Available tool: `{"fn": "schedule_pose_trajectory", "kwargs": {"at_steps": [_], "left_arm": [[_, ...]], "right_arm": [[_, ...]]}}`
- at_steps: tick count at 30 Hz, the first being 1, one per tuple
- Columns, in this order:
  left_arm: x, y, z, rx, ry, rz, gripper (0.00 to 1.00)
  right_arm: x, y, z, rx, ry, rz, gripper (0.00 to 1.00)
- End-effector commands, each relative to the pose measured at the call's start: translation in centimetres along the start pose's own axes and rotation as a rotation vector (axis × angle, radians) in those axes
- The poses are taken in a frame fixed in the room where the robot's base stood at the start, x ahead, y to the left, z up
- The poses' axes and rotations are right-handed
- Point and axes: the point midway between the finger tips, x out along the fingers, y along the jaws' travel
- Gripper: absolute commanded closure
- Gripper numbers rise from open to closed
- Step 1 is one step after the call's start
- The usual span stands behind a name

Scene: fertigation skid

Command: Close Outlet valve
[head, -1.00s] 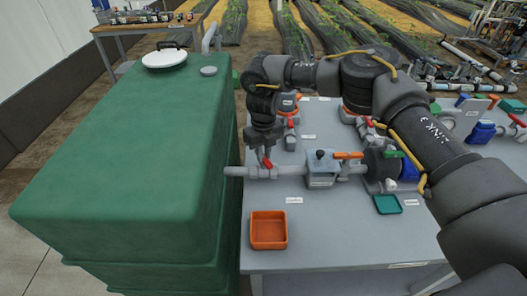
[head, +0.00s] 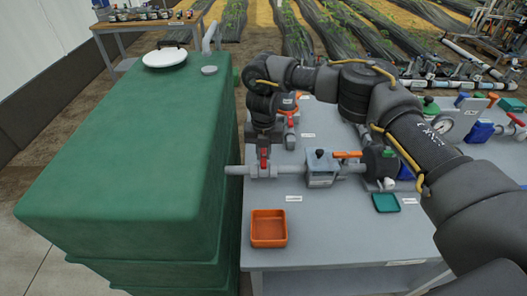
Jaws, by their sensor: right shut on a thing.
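A red-handled valve (head: 264,158) sits on the grey pipe that comes from the green tank, at the left end of the bench line. Its red handle stands across the pipe. My right gripper (head: 263,140) reaches down at this valve from behind and is shut on the red handle. The fingertips are small and partly hidden in the dark wrist. The labels are too small to read. My left gripper is not in view.
The green tank (head: 130,150) fills the left side. An orange tray (head: 268,229) and a teal tray (head: 386,202) lie on the grey bench (head: 330,230). Another red-handled valve (head: 290,132) stands behind.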

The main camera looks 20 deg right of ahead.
Motion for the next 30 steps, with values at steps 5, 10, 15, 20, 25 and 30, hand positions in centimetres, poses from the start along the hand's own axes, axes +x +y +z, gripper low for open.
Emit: {"fn": "schedule_pose_trajectory", "kwargs": {"at_steps": [5,10,15,20,25,30], "left_arm": [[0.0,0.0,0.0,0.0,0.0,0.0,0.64],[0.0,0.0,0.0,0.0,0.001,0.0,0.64],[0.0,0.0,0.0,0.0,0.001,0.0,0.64],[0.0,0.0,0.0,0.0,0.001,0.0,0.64],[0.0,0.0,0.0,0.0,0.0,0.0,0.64],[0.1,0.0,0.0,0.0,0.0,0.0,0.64]], "right_arm": [[-0.1,0.0,0.1,0.007,-0.003,0.001,1.0],[-0.1,0.0,0.1,0.006,-0.003,0.001,1.0],[-0.1,0.0,0.1,0.005,-0.002,0.001,0.65],[0.0,0.0,0.1,0.004,-0.001,0.001,0.62],[-0.2,0.0,0.1,0.003,-0.001,0.001,0.62],[-2.3,0.1,0.1,0.001,-0.005,0.002,0.62]]}}
